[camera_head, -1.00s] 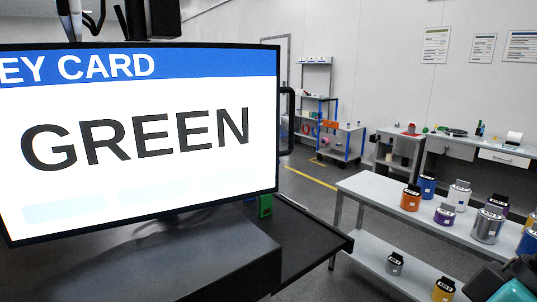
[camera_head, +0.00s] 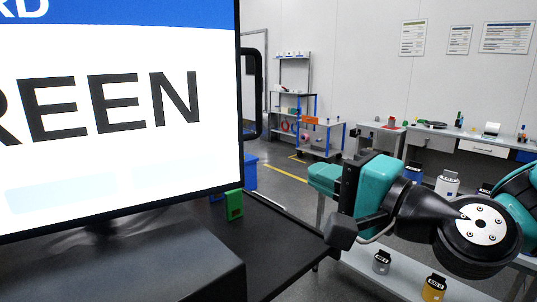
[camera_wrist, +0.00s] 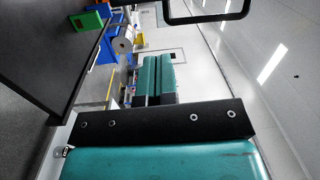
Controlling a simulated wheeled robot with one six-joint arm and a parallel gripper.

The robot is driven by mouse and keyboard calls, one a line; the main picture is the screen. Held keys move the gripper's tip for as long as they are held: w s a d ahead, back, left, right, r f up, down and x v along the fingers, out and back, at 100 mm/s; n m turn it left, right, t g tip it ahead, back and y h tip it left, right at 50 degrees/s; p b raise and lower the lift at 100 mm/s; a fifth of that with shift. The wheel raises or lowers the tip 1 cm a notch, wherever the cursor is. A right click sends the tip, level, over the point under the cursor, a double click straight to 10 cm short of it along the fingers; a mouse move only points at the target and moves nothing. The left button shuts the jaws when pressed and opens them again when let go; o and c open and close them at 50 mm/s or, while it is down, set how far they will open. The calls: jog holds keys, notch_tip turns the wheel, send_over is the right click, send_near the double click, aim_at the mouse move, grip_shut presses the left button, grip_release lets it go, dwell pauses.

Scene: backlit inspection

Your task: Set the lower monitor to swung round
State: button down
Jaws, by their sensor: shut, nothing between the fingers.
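The handle also shows at the top of the wrist view (camera_wrist: 209,18). My gripper (camera_head: 314,175) is right of the handle and a little lower in the head view, apart from it. Its teal fingers (camera_wrist: 158,60) are closed together and empty. The monitor's left part is cut off by the frame.
A black desk top (camera_head: 275,240) with a green block (camera_head: 234,204) lies under the monitor. A grey bench (camera_head: 390,270) with several canisters stands at the right, partly hidden by my arm. A blue bin (camera_head: 250,170) stands behind the desk.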

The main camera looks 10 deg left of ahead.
jog(key=m+t, duration=0.1)
jog(key=p, duration=1.1)
send_near(259, 135)
jog(key=shift+m, duration=0.4)
jog(key=x, duration=0.6)
jog(key=shift+w+a+r, duration=0.1)
jog(key=shift+w+a, duration=0.05)
jog(key=shift+a, duration=0.05)
jog(key=shift+w+a, duration=0.3)
jog(key=shift+a, duration=0.05)
